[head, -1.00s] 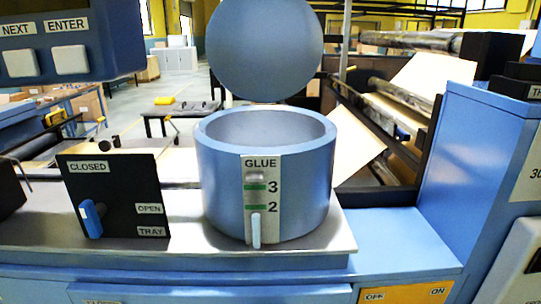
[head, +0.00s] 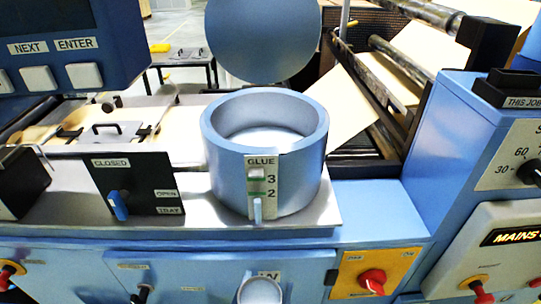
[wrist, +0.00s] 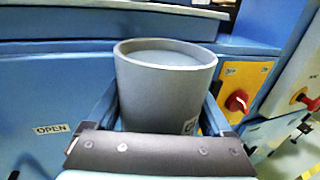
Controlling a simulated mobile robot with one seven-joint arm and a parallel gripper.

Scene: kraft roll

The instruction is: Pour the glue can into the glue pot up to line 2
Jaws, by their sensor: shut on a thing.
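The glue pot (head: 226,160) is a wide blue open cylinder on the metal ledge. Its front gauge plate (head: 262,204) reads GLUE, with green marks at 3 and 2 and a small pale lever at the bottom. The pot's inside looks pale low down; I cannot tell the glue level. My gripper (wrist: 162,112) is shut on the grey glue can (wrist: 150,90), with a finger on either side. The can looks about upright, with a pale surface inside near its rim. In the head view the can (head: 260,291) shows at the bottom edge, lower than the pot and in front of it.
A round blue disc (head: 262,38) stands above and behind the pot. A black CLOSED/OPEN/TRAY plate (head: 140,183) with a blue lever is left of it. A red knob (head: 372,281) on a yellow plate is at lower right. A blue control cabinet (head: 455,140) rises at the right.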

